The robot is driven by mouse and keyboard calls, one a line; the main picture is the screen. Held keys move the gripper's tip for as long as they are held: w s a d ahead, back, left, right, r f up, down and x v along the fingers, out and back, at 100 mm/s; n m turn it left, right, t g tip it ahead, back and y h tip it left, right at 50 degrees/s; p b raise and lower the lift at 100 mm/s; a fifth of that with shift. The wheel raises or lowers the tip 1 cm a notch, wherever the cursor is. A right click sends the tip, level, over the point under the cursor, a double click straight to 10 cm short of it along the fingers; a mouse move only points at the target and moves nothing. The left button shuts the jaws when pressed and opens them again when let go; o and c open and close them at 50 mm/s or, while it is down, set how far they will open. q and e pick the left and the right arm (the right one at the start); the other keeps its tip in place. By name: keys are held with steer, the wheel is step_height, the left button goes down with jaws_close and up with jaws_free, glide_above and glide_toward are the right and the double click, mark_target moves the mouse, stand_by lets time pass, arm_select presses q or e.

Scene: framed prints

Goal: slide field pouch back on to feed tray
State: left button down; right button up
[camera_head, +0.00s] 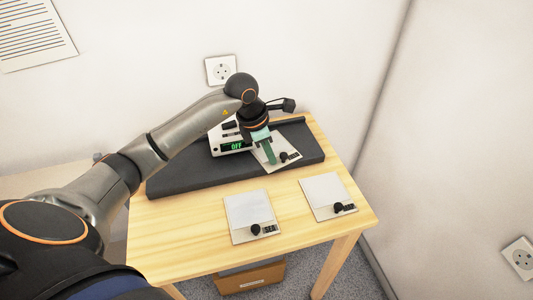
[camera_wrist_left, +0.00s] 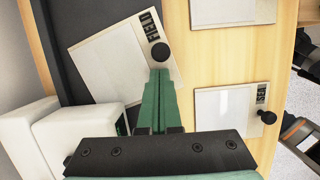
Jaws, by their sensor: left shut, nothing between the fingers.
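In the left wrist view this pouch (camera_wrist_left: 108,64) shows large, partly hidden by my fingers. My left gripper (camera_head: 271,161), with green fingers, is shut and empty. Its fingertips (camera_wrist_left: 160,72) are over the pouch, close beside the knob (camera_wrist_left: 160,52); I cannot tell if they touch it. My right gripper is not in view.
The white device (camera_head: 219,143) shows OFF in green. Two similar knobbed pouches, one at front middle (camera_head: 248,208) and one at right (camera_head: 323,190), lie on the wooden table (camera_head: 180,237). Bare wood surrounds them. A brown box (camera_head: 250,279) stands below. Walls are behind and right.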

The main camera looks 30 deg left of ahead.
mark_target(301, 157)
arm_select(q)
steer(key=shift+w+d, duration=0.2)
steer(key=w+d+b, duration=0.1)
steer(key=w+d, duration=0.3)
steer(key=w, duration=0.1)
steer(key=shift+d, duration=0.15)
steer(key=shift+w+d, duration=0.2)
steer(key=shift+d, duration=0.05)
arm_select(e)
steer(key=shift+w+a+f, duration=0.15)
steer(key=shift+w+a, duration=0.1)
